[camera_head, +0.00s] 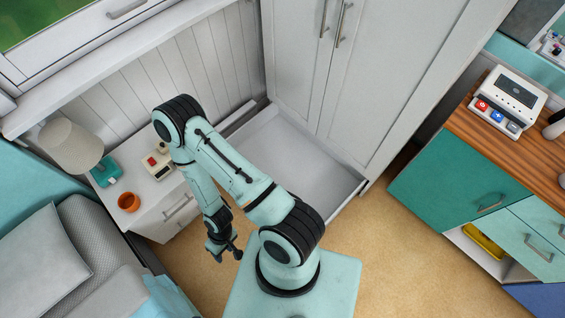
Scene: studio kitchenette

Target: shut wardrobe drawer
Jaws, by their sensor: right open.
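The white wardrobe (345,75) stands at the top middle with two tall doors. Its wide bottom drawer (300,150) is pulled out, and its inside looks empty. Part of the drawer is hidden behind my right arm. My right gripper (226,252) is open and points down over the floor, left of my base and in front of the nightstand. It is apart from the drawer. My left gripper is not in view.
A white nightstand (160,217) with an orange cup (128,202) and a lamp (70,146) stands at left, beside the bed (75,250). A teal cabinet (455,170) with an open lower compartment stands at right. Bare floor (400,250) lies between my base and that cabinet.

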